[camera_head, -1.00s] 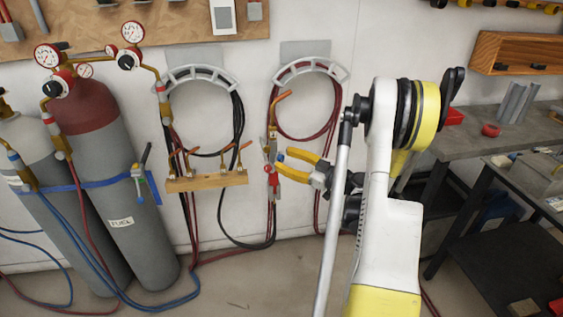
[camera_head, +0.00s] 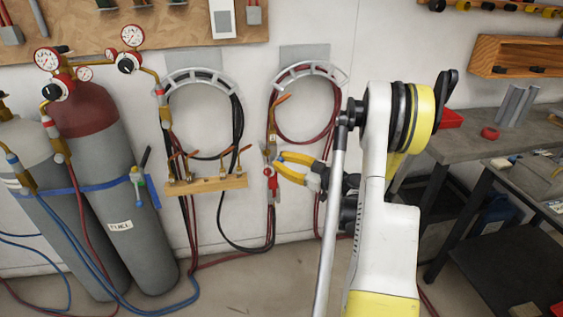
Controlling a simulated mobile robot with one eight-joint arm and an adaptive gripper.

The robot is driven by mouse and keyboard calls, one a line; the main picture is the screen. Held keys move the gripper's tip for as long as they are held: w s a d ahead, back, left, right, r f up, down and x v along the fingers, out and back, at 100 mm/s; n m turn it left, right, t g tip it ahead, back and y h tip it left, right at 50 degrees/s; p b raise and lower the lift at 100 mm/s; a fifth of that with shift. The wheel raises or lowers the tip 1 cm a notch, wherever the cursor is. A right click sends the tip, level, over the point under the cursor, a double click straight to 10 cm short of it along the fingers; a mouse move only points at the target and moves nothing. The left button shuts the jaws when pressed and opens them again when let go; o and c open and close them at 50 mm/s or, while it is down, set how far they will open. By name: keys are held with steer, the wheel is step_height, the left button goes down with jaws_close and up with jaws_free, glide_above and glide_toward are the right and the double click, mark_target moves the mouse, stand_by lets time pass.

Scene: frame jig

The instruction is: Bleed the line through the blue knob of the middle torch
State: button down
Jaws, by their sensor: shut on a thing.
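The torch (camera_head: 273,135), brass with a copper tip and a red lower part, hangs upright on the wall under the right-hand hose hanger, above the dark red hoses. My gripper (camera_head: 277,166), with yellow fingers, reaches in from the right at the torch's valve body. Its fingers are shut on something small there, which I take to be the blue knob. The knob itself is hidden between the fingers. The red handle part (camera_head: 273,184) shows just below the fingertips.
A wooden rack (camera_head: 205,184) with several copper tips is on the wall to the left. Gas cylinders (camera_head: 133,232) with gauges stand at the far left, strapped with a blue band. A grey workbench (camera_head: 470,145) is at the right. Hoses hang around the torch.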

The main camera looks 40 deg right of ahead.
steer(key=shift+m, duration=0.3)
steer(key=m, duration=0.9)
steer(key=shift+d, duration=0.1)
steer(key=m, duration=0.6)
steer(key=shift+f, duration=0.1)
steer(key=m, duration=0.4)
steer(key=shift+m, duration=0.4)
steer(key=c, duration=1.2)
jaws_free()
steer(key=shift+c, duration=0.2)
